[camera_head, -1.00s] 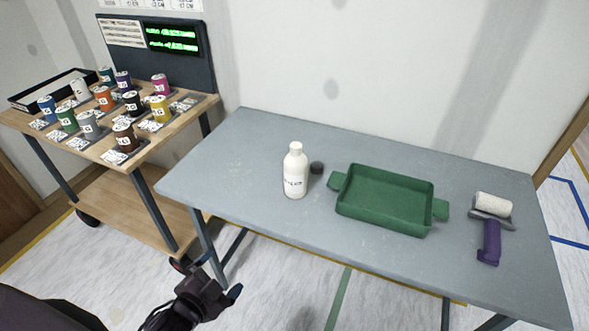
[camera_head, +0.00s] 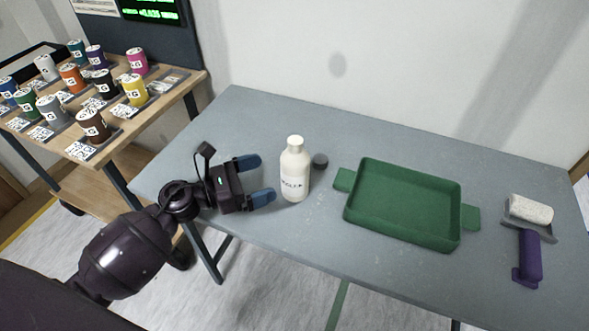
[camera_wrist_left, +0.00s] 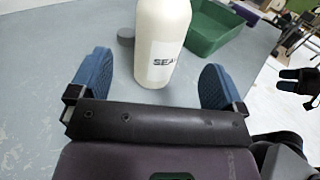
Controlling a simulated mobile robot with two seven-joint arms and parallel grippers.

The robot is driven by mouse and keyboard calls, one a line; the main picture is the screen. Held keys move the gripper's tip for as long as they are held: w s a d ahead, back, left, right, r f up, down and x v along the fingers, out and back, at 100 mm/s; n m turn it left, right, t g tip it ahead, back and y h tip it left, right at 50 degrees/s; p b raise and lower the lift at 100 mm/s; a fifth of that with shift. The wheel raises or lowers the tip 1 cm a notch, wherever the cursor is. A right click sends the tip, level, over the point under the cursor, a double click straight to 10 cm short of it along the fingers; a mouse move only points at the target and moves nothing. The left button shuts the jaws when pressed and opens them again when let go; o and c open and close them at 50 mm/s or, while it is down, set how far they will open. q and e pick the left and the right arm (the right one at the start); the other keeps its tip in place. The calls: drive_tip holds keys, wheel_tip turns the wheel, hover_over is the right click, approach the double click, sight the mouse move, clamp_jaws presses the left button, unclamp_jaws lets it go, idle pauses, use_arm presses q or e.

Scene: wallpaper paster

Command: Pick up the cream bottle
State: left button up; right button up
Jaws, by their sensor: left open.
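The cream bottle (camera_head: 295,172) stands upright on the grey table, with a label on its front. My left gripper (camera_head: 262,178) is open at the left of the bottle, its blue fingertips pointing towards it. In the left wrist view the bottle (camera_wrist_left: 160,42) stands ahead of the gap between the two blue fingers (camera_wrist_left: 156,85), its top cut off by the frame. The fingers do not appear to touch it. My right gripper is not seen in the head view.
A green tray (camera_head: 405,239) is to the right, then a roller with purple handle (camera_head: 530,258). A wooden cart (camera_head: 185,92) with several coloured cans stands at the left. The table front (camera_head: 300,235) is clear.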

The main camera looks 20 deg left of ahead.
sight(282, 172)
use_arm(q)
drive_tip(key=shift+x, duration=4.15)
drive_tip(key=shift+f, duration=0.15)
drive_tip(key=shift+c, duration=0.4)
drive_tip(key=c, duration=1.1)
